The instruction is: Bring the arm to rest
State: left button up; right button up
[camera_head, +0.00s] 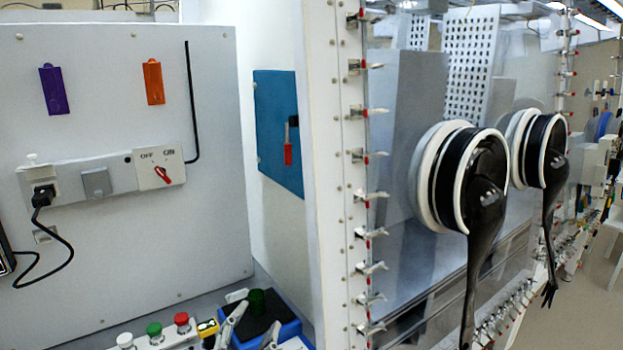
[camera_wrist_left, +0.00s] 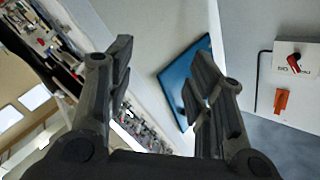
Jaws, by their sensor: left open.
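My left gripper (camera_head: 260,313) shows at the bottom of the head view, its two grey fingers rising from the lower edge. In the left wrist view the fingers of the left gripper (camera_wrist_left: 163,58) stand wide apart with nothing between them. The blue panel (camera_wrist_left: 178,82) lies beyond the gap between them. The rest of my left arm is hidden below the head view. My right gripper is in neither view.
Near the left gripper are a blue tray (camera_head: 290,331) with a dark green cylinder (camera_head: 257,301), and red (camera_head: 181,319) and green (camera_head: 154,330) buttons. A grey switch panel (camera_head: 110,240) stands left. A glovebox with black gloves (camera_head: 484,190) stands right.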

pick_arm(q)
jog(key=s+a+f+n+g+y, duration=0.2)
jog(key=s+a+f+g, duration=0.25)
jog(key=f, duration=0.35)
jog(key=s+a+f+n+g+y, duration=0.25)
jog(key=s+f, duration=0.25)
jog(key=f, duration=0.3)
jog(key=s+a+f+n+g, duration=0.15)
jog(key=s+f+g, duration=0.25)
jog(key=s, duration=0.5)
jog(key=s+a+f+n+g, duration=0.1)
jog(key=s+a+f+g, duration=0.1)
jog(key=s+f+g, duration=0.45)
notch_tip(320, 180, down, 23)
jog(key=s+t, duration=0.2)
jog(key=s+a+f+g+b, duration=0.1)
jog(key=s+a+f, duration=0.1)
jog(key=s+f, duration=1.5)
jog(key=shift+s+a+f+m+h, duration=0.15)
jog(key=shift+a+f+m+h, duration=0.25)
jog(key=shift+f, duration=0.3)
